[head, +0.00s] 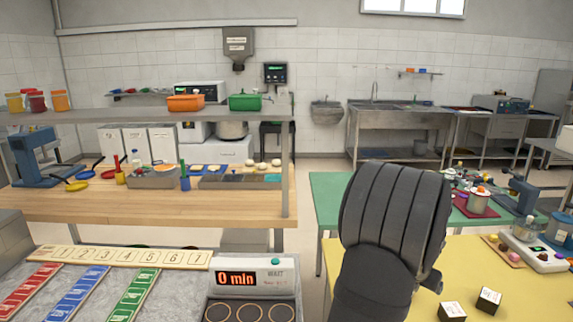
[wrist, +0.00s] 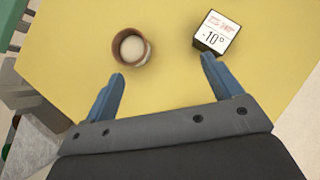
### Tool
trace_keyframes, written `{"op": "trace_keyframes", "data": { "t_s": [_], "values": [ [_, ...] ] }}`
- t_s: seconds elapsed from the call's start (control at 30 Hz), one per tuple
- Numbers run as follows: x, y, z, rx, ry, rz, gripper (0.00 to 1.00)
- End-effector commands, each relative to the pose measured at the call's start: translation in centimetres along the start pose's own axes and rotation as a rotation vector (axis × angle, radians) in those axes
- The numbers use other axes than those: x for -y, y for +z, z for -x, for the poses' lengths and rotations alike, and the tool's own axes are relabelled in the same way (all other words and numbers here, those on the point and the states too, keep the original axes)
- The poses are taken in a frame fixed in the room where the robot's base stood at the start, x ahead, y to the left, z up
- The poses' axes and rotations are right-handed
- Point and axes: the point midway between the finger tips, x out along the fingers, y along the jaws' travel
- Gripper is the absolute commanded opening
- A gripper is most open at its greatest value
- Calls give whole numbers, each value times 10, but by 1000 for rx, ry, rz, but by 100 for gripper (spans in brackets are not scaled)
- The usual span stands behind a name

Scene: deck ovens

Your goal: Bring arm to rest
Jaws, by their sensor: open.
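My gripper (wrist: 163,70) is open in the wrist view, its two blue fingers spread apart with nothing between them. It is over a yellow table top (wrist: 165,85). A brown round cup (wrist: 145,56) with a pale round thing inside lies ahead of the left finger. A dark cube (wrist: 230,43) with a white top marked "-10°" lies just ahead of the right finger. In the head view my dark arm (head: 395,215) stands in front of the yellow table, and the fingers are mostly hidden behind it.
Two dark cubes with white tops, one left (head: 452,312) and one right (head: 488,300), sit on the yellow table. A white device (head: 533,252) stands at its right. A panel reading "0 min" (head: 237,279) is at front centre. A wooden counter (head: 130,208) is behind on the left.

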Motion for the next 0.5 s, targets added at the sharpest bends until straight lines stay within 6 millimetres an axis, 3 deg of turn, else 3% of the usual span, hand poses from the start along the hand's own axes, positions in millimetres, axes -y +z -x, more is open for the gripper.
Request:
{"op": "trace_keyframes", "data": {
  "t_s": [0.5],
  "values": [
    [-46,-54,45,1,-1,0,84]
  ]
}}
